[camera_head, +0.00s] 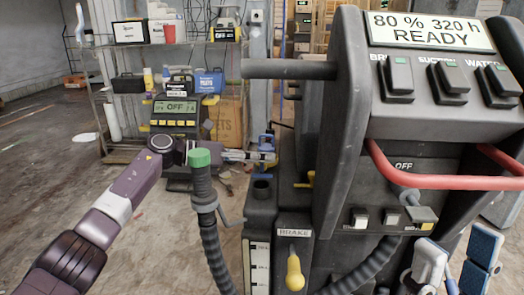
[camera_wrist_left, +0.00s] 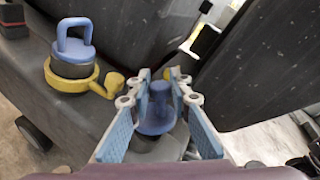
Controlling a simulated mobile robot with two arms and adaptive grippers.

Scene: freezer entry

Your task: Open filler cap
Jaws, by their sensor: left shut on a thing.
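My left gripper (camera_head: 266,156) reaches in from the left, above the side of the dark machine (camera_head: 335,130). In the left wrist view, a blue cap (camera_wrist_left: 157,106) with an upright grip stands between the two blue finger pads of this gripper (camera_wrist_left: 160,105), which is shut on it. Below it is a grey rounded part; I cannot tell whether the cap touches it. In the head view a dark round neck (camera_head: 262,187) with a dark top stands just below the gripper. My right gripper (camera_head: 456,268) is at the lower right, its blue-padded fingers apart and empty.
Another blue looped handle (camera_wrist_left: 75,40) on a yellow collar (camera_wrist_left: 72,75) with a lever sits beside the left gripper. A hose with a green top (camera_head: 200,158) stands before the left arm. A red bar (camera_head: 440,180) crosses the console.

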